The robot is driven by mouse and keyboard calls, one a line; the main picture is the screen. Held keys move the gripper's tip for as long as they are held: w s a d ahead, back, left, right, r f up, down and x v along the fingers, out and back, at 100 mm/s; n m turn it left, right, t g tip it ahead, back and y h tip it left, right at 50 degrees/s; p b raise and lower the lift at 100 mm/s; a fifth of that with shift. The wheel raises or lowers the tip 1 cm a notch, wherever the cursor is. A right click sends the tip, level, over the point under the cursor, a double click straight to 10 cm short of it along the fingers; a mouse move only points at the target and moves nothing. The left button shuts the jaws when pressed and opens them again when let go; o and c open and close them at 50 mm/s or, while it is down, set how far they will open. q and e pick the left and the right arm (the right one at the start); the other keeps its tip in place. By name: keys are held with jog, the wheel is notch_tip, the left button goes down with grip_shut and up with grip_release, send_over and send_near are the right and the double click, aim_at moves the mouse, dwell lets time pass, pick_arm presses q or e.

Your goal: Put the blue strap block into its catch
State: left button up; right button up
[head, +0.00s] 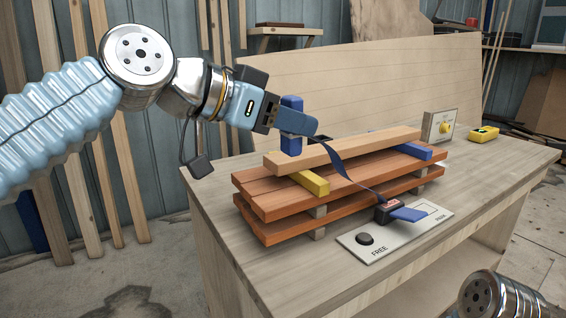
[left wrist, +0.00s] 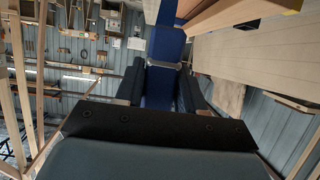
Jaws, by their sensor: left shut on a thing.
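My left gripper (head: 276,115) is shut on the blue strap block (head: 298,122), held above the left end of the plank stack. The block also shows between the fingers in the left wrist view (left wrist: 160,80). A blue strap hangs from the block and runs down right to a black buckle with a red label (head: 386,212). A blue tail lies beyond the buckle. An upright blue post (head: 291,142) stands close behind the block; I cannot tell whether they touch. I cannot tell which part is the catch. My right gripper is out of view.
Reddish planks (head: 270,198) lie stacked with spacers on the workbench (head: 225,215). A pale beam (head: 350,148) lies across a yellow block (head: 312,183) and a blue block (head: 416,151). A marked plate (head: 385,243) with a black knob is in front. A yellow device (head: 483,134) sits at right.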

pick_arm(q)
jog(key=w+a+f, duration=0.3)
jog(key=w+f, duration=0.1)
jog(key=w+a+f, duration=0.2)
jog(key=f, duration=0.1)
jog(key=shift+w+a, duration=0.3)
jog(key=shift+w+a+f, duration=0.15)
jog(key=shift+f, duration=0.85)
jog(key=shift+w+a+f, duration=0.1)
jog(key=shift+w+f, duration=0.05)
jog(key=shift+f, duration=0.85)
jog(key=shift+f+b, duration=0.15)
jog(key=shift+b, duration=0.25)
jog(key=o, duration=1.1)
jog(key=shift+o, duration=0.2)
